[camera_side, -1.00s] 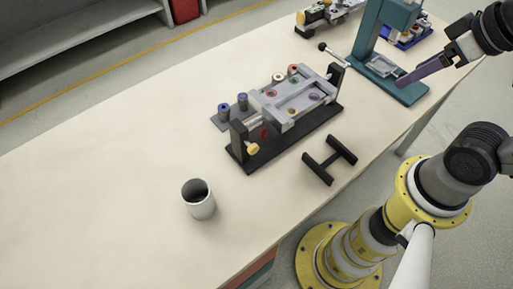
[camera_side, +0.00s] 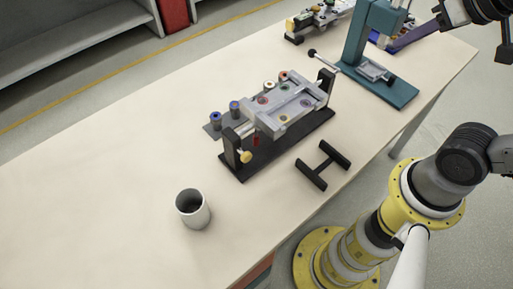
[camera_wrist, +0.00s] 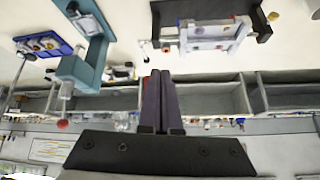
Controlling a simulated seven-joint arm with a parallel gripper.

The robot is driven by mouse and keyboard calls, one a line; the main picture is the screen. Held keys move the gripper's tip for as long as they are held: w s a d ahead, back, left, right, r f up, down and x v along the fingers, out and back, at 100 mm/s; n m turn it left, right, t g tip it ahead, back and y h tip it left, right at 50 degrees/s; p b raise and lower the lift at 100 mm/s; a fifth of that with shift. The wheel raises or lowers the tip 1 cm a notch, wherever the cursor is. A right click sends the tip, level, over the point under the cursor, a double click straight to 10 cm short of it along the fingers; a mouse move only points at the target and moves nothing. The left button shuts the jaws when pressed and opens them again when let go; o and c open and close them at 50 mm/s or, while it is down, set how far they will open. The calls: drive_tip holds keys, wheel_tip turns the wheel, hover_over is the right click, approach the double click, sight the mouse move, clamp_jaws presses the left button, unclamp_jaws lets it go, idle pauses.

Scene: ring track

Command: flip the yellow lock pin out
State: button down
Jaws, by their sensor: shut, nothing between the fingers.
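The yellow lock pin (camera_side: 246,157) shows as a small yellow knob on the near-left black post of the ring track fixture (camera_side: 285,104). In the wrist view a small yellowish knob (camera_wrist: 272,16) at the fixture's right end looks like the same pin. The fixture's grey tray-like frame sits on a black base. My gripper (camera_side: 393,48) has long purple fingers and is at the upper right in the side view, by the teal press, well away from the pin. In the wrist view the fingers (camera_wrist: 161,72) are together, with nothing between them.
The teal press (camera_side: 398,93) stands to the right of the fixture. A black H-shaped stand (camera_side: 323,165) lies in front of the fixture, and a grey cup (camera_side: 193,209) stands front left. Another device (camera_side: 318,18) sits at the back. The table's left side is clear.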

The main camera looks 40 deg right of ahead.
drive_tip(key=w+a+r+m+t+y, duration=0.2)
drive_tip(key=w+a+m+t, duration=0.1)
drive_tip(key=w+m+t, duration=0.65)
drive_tip(key=s+a+f+m+g+y, duration=0.1)
drive_tip(key=s+a+g+y, duration=0.15)
drive_tip(key=a+y, duration=0.35)
drive_tip(key=s+a+f+g+y, duration=0.1)
drive_tip(key=s+a+g+y, duration=0.15)
drive_tip(key=a+y, duration=0.45)
drive_tip(key=h, duration=0.2)
approach(242, 153)
drive_tip(key=d, duration=0.2)
drive_tip(key=d+f, duration=0.1)
drive_tip(key=shift+s+d, duration=0.25)
drive_tip(key=shift+s, duration=0.1)
drive_tip(key=shift+w+a, duration=0.1)
drive_tip(key=shift+g, duration=0.25)
drive_tip(key=shift+x, duration=4.9)
